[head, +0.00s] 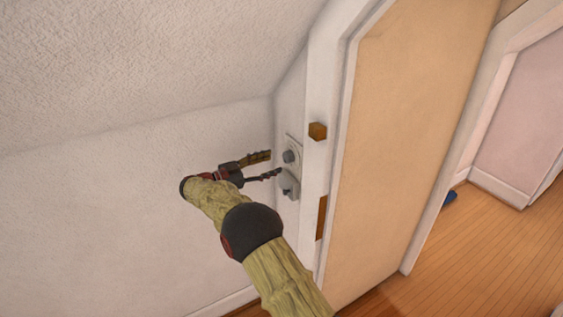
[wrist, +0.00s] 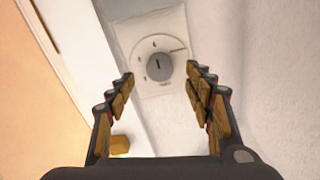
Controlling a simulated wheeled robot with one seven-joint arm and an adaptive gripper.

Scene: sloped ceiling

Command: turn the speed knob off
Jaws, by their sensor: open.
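The speed knob (head: 289,156) is a round grey knob on a pale wall plate beside the door frame. In the wrist view the grey knob (wrist: 159,67) sits on a white dial with dark marks around it, and a short line on its face stands nearly upright. My gripper (head: 274,163) is open and points at the plate from the left. In the wrist view the fingertips of my gripper (wrist: 160,74) appear on either side of the knob, with nothing held. I cannot tell whether they touch the plate.
An orange-brown block (head: 317,131) is on the white door frame to the right, beside a tan door (head: 405,130). A sloped white ceiling (head: 140,60) hangs over the arm. Wooden floor lies at right.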

